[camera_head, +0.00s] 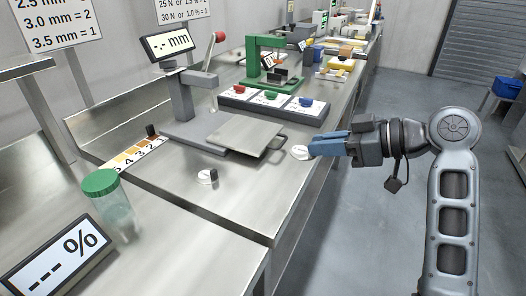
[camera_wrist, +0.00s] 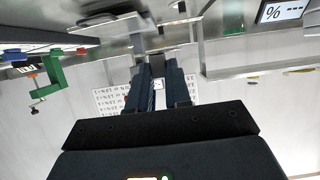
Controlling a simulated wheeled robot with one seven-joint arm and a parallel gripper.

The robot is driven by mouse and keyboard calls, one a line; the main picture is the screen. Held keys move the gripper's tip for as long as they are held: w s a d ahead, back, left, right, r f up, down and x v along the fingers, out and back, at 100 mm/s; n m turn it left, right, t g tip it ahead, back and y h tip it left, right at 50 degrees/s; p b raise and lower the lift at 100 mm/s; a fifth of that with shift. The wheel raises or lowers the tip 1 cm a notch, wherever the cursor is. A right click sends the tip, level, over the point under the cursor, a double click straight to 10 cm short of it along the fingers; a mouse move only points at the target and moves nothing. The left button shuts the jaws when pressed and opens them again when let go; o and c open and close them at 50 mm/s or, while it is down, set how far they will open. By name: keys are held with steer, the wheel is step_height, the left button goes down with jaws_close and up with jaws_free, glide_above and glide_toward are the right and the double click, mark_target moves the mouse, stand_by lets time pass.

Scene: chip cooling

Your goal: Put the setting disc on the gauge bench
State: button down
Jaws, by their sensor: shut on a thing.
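The setting disc, a small white printed disc (camera_head: 300,152), is at the tips of my gripper (camera_head: 313,148), whose blue fingers are shut on it. In the wrist view a small white patch of it (camera_wrist: 158,84) shows between the fingertips. The gauge bench is a steel bench (camera_head: 258,195) that carries a grey gauge (camera_head: 182,104) with a "-.- mm" display and a red-knobbed lever. My gripper reaches in from the right over the bench's right edge. I cannot tell whether the disc touches the bench top.
A flat grey plate (camera_head: 243,136) with a handle lies left of the disc. Behind it are a block with red, green and blue knobs (camera_head: 272,101) and a green press (camera_head: 253,62). A black-knobbed white dial (camera_head: 207,177) and a green-lidded jar (camera_head: 110,205) stand nearer.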

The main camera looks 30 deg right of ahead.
glide_above(268, 198)
step_height(268, 198, down, 7)
steer(key=shift+r+p, duration=0.15)
steer(key=shift+p, duration=0.3)
steer(key=shift+w+f, duration=0.1)
steer(key=shift+f, duration=1.9)
steer(key=shift+f, duration=0.2)
steer(key=c, duration=1.1)
jaws_free()
steer(key=shift+o, duration=0.2)
steer(key=shift+r, duration=0.15)
steer(key=shift+r, duration=0.15)
steer(key=v, duration=1.2)
steer(key=shift+b, duration=0.3)
